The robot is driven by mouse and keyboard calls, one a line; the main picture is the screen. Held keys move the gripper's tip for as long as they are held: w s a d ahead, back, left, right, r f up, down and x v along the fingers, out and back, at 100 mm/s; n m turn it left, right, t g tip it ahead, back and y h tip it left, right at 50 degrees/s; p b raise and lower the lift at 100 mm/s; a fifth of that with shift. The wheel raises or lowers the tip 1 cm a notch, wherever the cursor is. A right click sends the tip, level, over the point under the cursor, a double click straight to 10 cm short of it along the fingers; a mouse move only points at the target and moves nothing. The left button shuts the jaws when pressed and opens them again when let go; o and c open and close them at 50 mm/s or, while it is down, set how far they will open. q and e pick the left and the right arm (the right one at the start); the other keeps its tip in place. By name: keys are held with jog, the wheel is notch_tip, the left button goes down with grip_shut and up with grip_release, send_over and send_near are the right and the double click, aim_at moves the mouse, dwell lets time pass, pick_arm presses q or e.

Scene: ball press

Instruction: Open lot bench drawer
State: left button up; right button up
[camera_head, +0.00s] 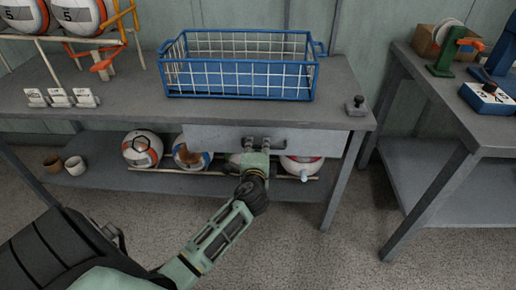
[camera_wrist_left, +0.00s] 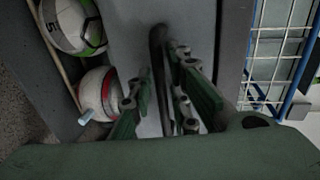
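The bench drawer (camera_head: 312,139) is a grey front under the right part of the bench top. It appears closed, its face near the bench's front edge. Its dark bar handle (camera_wrist_left: 157,45) runs up the middle of the left wrist view. My left gripper (camera_head: 258,146) is at the handle in the head view. Exact contact is hard to see in the shadow. My right gripper is not in view.
A blue wire basket (camera_head: 238,82) stands on the bench top (camera_head: 130,95) above the drawer. Several balls, such as one at the left (camera_head: 142,149), sit on the lower shelf behind a thin rail (camera_head: 220,173). A second table (camera_head: 470,125) stands at the right. The floor in front is clear.

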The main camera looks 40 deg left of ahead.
pick_arm(q)
grip_shut()
dwell(0.7)
